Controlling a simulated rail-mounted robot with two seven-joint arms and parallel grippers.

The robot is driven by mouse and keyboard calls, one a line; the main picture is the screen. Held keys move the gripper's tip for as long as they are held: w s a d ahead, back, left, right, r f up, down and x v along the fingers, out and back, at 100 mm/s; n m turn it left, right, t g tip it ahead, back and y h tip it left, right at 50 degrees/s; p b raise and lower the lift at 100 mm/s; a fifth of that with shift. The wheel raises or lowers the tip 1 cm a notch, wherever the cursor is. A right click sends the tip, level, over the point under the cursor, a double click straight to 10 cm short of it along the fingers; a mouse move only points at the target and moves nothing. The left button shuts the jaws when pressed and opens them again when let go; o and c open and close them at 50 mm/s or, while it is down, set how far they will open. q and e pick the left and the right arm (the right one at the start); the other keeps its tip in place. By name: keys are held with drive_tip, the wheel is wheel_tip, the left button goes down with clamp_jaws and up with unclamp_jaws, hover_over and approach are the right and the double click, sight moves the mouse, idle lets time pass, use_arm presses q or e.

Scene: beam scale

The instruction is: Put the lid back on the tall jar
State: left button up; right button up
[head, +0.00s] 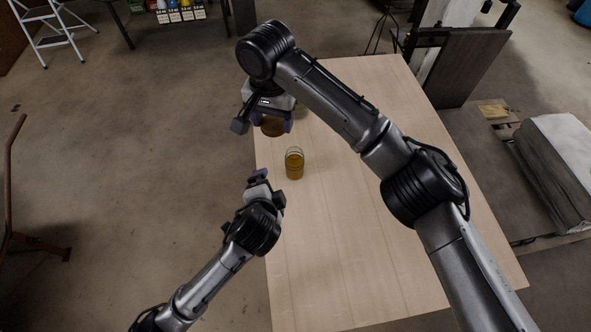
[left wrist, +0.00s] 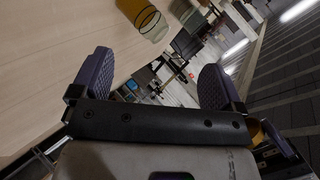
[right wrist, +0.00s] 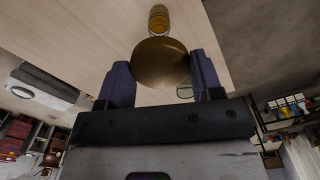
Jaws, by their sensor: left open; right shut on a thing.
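A clear glass jar (head: 294,164) with amber contents stands upright and open near the left edge of the table. It also shows in the left wrist view (left wrist: 141,14) and in the right wrist view (right wrist: 159,22). My right gripper (head: 272,121) is shut on a round, brassy brown lid (right wrist: 161,63), which also shows below the fingers in the head view (head: 272,128). The lid is apart from the jar, farther back. My left gripper (head: 259,177) is open and empty, left of the jar and nearer the front.
The wooden table (head: 350,250) is mostly bare at the front and right. A second clear glass object (right wrist: 184,90) shows partly behind the right gripper's finger; I cannot tell its shape. My right arm spans above the table.

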use_arm(q)
drive_tip(key=w+d+f+m+t, duration=0.1)
drive_tip(key=w+d+f+m, duration=0.25)
drive_tip(key=m, duration=0.45)
drive_tip(key=m+t+b, duration=0.1)
drive_tip(key=m+t, duration=0.1)
drive_tip(key=m, duration=1.3)
approach(294, 167)
drive_tip(key=shift+w+a+f+h, duration=0.15)
drive_tip(key=shift+w+a+h, duration=0.2)
drive_tip(key=shift+w, duration=0.2)
use_arm(e)
drive_tip(key=w+d+f+m, duration=0.2)
drive_tip(key=w+f, duration=0.2)
drive_tip(key=f, duration=0.3)
drive_tip(key=w+d+f+m, duration=0.2)
drive_tip(key=w+f, duration=0.2)
drive_tip(key=f, duration=0.3)
drive_tip(key=shift+d+f, duration=0.2)
drive_tip(key=shift+w, duration=0.1)
use_arm(q)
drive_tip(key=shift+w, duration=0.1)
drive_tip(key=x, duration=1.1)
drive_tip(key=shift+w+d+f, duration=0.15)
drive_tip(key=shift+w+f, duration=0.1)
drive_tip(key=shift+f, duration=0.05)
